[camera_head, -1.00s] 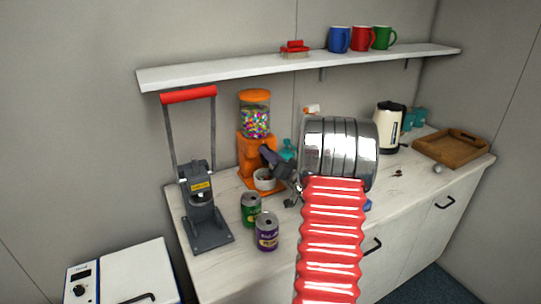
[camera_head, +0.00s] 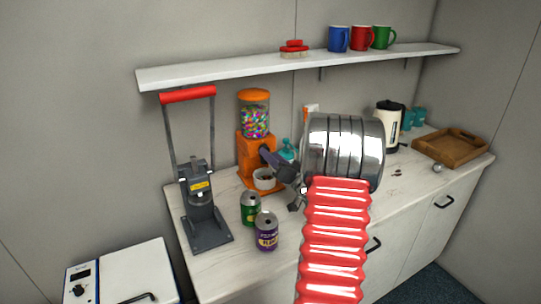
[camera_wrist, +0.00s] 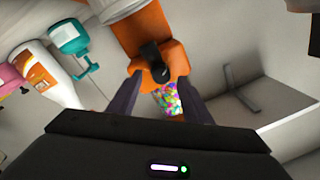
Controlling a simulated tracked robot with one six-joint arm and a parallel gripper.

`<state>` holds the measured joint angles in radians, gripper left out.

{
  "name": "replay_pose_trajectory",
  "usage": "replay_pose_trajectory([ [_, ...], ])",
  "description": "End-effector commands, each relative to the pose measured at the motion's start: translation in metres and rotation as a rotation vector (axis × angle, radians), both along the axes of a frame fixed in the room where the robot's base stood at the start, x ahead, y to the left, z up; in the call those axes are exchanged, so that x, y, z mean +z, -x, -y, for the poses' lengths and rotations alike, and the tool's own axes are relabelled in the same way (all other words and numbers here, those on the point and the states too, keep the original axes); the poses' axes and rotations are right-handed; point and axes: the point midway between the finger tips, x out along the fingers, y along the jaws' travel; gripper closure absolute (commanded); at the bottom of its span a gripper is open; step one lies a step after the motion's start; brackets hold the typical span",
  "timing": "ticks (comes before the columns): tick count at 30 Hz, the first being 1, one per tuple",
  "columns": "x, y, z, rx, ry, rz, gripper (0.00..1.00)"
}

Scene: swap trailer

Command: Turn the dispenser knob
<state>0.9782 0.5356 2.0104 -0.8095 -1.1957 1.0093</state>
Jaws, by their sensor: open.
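The orange dispenser (camera_head: 250,150) stands on the counter against the back wall, with a clear globe of coloured candies (camera_head: 254,120) on top. In the wrist view its body (camera_wrist: 150,28) is upside down, with the dark knob (camera_wrist: 152,62) on its front and the candies (camera_wrist: 168,99) below. My gripper (camera_wrist: 160,80) is open, with one finger on each side of the knob and visible gaps to it. In the head view my gripper (camera_head: 267,157) is at the dispenser's front and hides the knob.
A grey press (camera_head: 205,215) with a red handle stands left. A green can (camera_head: 250,208) and a purple can (camera_head: 266,232) stand in front. A teal bottle (camera_wrist: 69,38) and a white-and-orange bottle (camera_wrist: 48,78) are close beside the dispenser. A shelf (camera_head: 230,72) runs above.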

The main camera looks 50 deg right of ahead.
Motion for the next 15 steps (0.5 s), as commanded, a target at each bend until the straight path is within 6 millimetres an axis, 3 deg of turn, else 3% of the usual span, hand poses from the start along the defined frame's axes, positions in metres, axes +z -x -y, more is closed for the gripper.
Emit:
replay_pose_trajectory([
  [15,-0.005,0.087,-0.020,-0.003,0.000,-0.001,0.55],
])
